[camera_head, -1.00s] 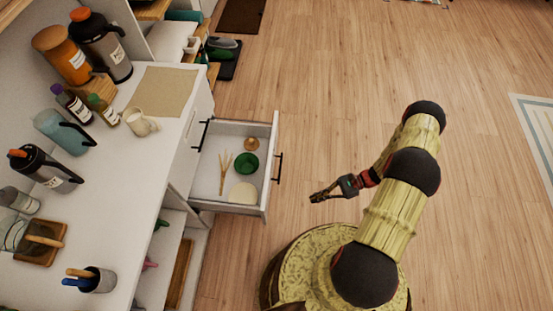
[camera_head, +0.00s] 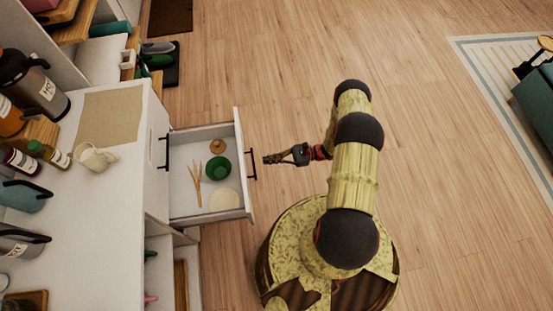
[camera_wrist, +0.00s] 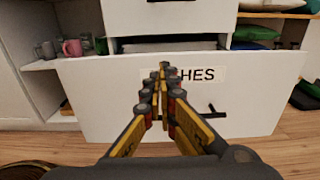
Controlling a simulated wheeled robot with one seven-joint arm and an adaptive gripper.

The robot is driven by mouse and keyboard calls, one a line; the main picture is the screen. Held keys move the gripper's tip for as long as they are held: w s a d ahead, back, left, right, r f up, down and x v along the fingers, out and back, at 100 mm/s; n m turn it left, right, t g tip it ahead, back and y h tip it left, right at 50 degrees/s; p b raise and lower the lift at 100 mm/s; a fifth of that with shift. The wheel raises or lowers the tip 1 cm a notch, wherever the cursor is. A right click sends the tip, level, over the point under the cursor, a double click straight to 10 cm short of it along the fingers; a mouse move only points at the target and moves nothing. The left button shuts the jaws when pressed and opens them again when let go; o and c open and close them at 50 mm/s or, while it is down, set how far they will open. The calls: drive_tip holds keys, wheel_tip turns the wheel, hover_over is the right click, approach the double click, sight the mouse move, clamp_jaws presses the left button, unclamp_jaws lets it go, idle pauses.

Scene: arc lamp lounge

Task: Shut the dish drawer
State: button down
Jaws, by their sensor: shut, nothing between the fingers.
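The white dish drawer (camera_head: 205,204) stands pulled out from the cabinet in the head view. Inside it lie a green bowl (camera_head: 217,168), wooden utensils (camera_head: 195,183), a pale round plate (camera_head: 223,199) and a small brown item (camera_head: 217,146). Its dark handle (camera_head: 251,164) is on the outer front. My gripper (camera_head: 268,159) is shut and empty, just right of the handle with a small gap. In the wrist view the drawer front (camera_wrist: 255,122) with a label ending in "HES" fills the middle; my gripper (camera_wrist: 163,72) points at it and covers part of the label.
The white counter (camera_head: 105,220) at left bears a mug (camera_head: 95,157), a mat (camera_head: 110,115) and bottles. Open shelves (camera_head: 185,265) lie below it. Shoes (camera_head: 155,60) stand on a dark mat beyond the drawer. The wood floor to the right is clear up to a rug (camera_head: 500,95).

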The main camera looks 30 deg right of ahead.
drive_tip(key=b+x, duration=0.1)
drive_tip(key=x, duration=0.6)
drive_tip(key=shift+a, duration=0.3)
